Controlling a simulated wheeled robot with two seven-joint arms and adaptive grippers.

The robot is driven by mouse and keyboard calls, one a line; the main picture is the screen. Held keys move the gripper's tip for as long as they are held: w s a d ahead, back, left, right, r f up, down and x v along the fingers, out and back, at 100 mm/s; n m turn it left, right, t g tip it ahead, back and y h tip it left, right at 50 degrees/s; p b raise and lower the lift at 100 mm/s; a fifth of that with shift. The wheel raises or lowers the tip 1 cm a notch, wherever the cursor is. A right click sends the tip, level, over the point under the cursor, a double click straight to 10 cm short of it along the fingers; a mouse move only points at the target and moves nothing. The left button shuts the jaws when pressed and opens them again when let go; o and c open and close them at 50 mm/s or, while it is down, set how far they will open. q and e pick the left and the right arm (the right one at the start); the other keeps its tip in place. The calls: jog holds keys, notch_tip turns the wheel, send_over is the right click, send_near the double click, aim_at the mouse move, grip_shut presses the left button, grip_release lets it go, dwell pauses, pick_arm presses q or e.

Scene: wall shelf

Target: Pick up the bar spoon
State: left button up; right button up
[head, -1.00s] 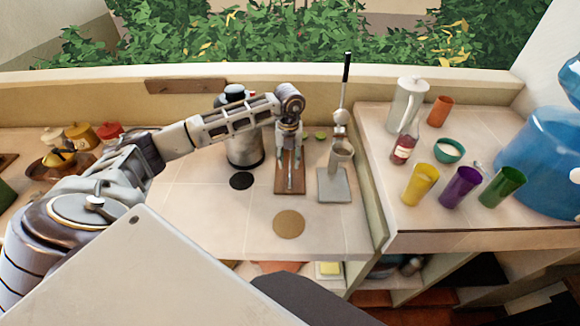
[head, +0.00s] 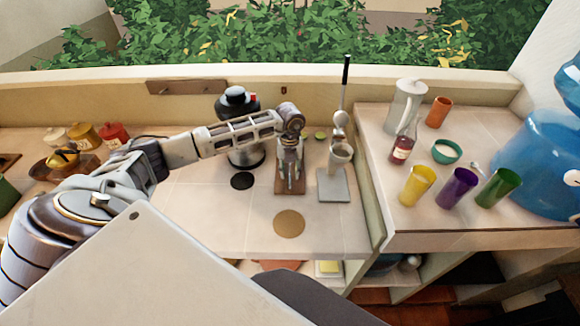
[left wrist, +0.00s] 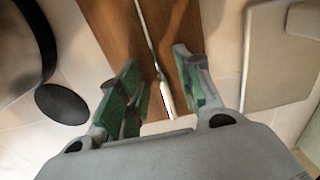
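The bar spoon (left wrist: 166,92), a thin metal rod with a paler thick end, lies on a brown wooden board (left wrist: 118,28) in the left wrist view. The board also shows in the head view (head: 301,187), where my gripper largely hides the spoon. My left gripper (head: 291,187) points down over the board. In the left wrist view its two green-padded fingers (left wrist: 156,58) are apart, with the spoon running between them and a gap on each side. My right gripper is in neither view.
A grey press (head: 333,185) with a tall lever stands just right of the board. A black-and-silver appliance (head: 236,106) and a dark disc (head: 242,181) are on the left. A tan coaster (head: 289,223) lies in front. Coloured cups (head: 457,187) stand on the right counter.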

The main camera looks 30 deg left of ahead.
pick_arm(q)
grip_shut()
dwell(0.3)
notch_tip(320, 180, up, 10)
jog(key=b, duration=0.2)
dwell(0.7)
jog(key=shift+s, duration=0.1)
dwell(0.7)
